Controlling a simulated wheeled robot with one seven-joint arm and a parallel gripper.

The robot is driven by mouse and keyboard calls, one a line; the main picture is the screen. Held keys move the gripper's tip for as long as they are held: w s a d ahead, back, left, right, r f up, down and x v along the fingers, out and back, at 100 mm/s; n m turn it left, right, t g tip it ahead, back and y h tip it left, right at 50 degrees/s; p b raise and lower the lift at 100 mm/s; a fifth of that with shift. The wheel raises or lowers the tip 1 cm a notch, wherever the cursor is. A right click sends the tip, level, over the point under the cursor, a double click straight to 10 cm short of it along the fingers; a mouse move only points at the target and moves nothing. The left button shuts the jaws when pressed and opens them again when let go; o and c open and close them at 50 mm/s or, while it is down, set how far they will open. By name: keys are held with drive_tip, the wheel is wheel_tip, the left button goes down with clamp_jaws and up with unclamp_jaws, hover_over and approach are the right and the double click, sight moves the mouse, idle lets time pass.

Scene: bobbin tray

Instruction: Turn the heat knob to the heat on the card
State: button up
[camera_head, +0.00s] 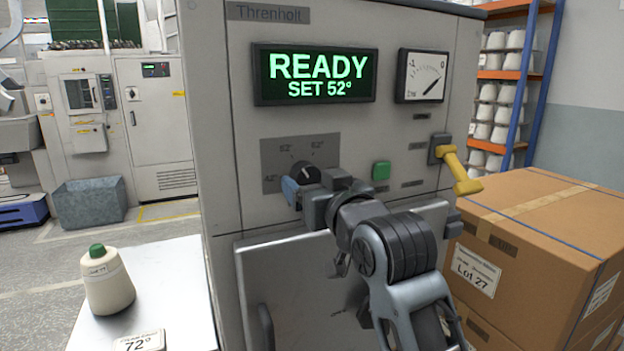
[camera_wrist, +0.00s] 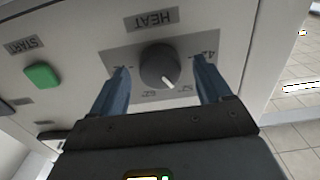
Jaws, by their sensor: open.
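The dark round heat knob (camera_head: 305,172) sits on a grey plate on the machine's front. In the wrist view the knob (camera_wrist: 160,66) shows a white pointer aimed at the lower right, towards the 52° mark. The display (camera_head: 316,74) reads READY, SET 52°. The card (camera_head: 140,342) on the white table reads 72°. My gripper (camera_wrist: 162,78) is open, one blue finger on each side of the knob, with gaps showing between. In the head view one finger shows left of the knob; the other is hidden.
A green START button (camera_head: 381,170) and a yellow lever (camera_head: 459,170) are right of the knob. A cone of yarn (camera_head: 107,280) with a green top stands on the white table (camera_head: 180,290). Cardboard boxes (camera_head: 540,215) are stacked at the right.

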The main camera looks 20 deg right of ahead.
drive_tip(key=shift+w, duration=0.35)
drive_tip(key=shift+c, duration=0.3)
drive_tip(key=c, duration=1)
drive_tip(key=shift+o, duration=0.2)
